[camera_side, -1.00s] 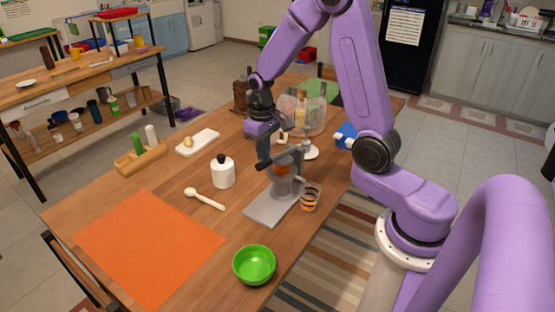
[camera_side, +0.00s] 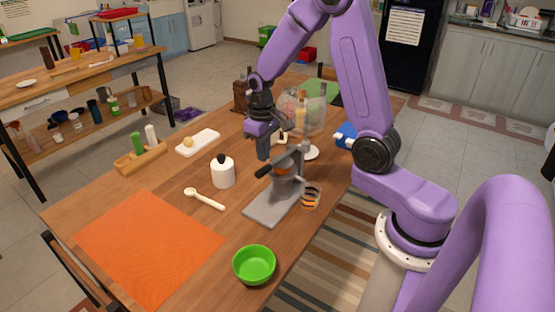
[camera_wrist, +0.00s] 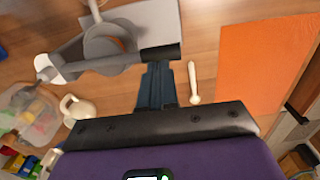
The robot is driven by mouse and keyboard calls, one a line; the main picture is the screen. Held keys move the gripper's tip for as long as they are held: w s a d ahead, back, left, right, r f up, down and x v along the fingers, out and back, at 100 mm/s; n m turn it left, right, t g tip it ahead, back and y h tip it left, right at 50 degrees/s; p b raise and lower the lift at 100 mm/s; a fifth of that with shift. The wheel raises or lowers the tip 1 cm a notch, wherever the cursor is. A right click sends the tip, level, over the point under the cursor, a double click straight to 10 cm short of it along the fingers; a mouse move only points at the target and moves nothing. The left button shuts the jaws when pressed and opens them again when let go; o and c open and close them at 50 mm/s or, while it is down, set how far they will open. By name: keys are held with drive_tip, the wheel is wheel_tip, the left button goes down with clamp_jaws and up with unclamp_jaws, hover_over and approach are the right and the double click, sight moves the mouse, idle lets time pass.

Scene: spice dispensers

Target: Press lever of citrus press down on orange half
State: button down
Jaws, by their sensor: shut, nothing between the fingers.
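The grey citrus press (camera_side: 268,208) stands on the wooden table, its base plate toward the front. Its lever ends in a black handle (camera_side: 264,171) and points left, slightly tilted. A small patch of the orange half (camera_side: 281,170) shows inside the press under the lever; the rest is hidden. My gripper (camera_side: 264,156) is shut and empty, just above the handle. In the wrist view, my gripper (camera_wrist: 157,85) has its fingertips right at the black handle (camera_wrist: 161,53); I cannot tell whether they touch it. The press cup (camera_wrist: 103,42) shows to the upper left there.
A striped glass (camera_side: 311,197) stands right beside the press. A green bowl (camera_side: 254,265) is at the front edge. A clear container (camera_side: 312,115) stands behind.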

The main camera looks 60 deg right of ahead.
sight(264, 167)
drive_tip(key=shift+f, duration=0.1)
idle(0.5)
drive_tip(key=shift+f, duration=1.1)
drive_tip(key=shift+f, duration=0.9)
idle(0.5)
drive_tip(key=shift+r, duration=3.65)
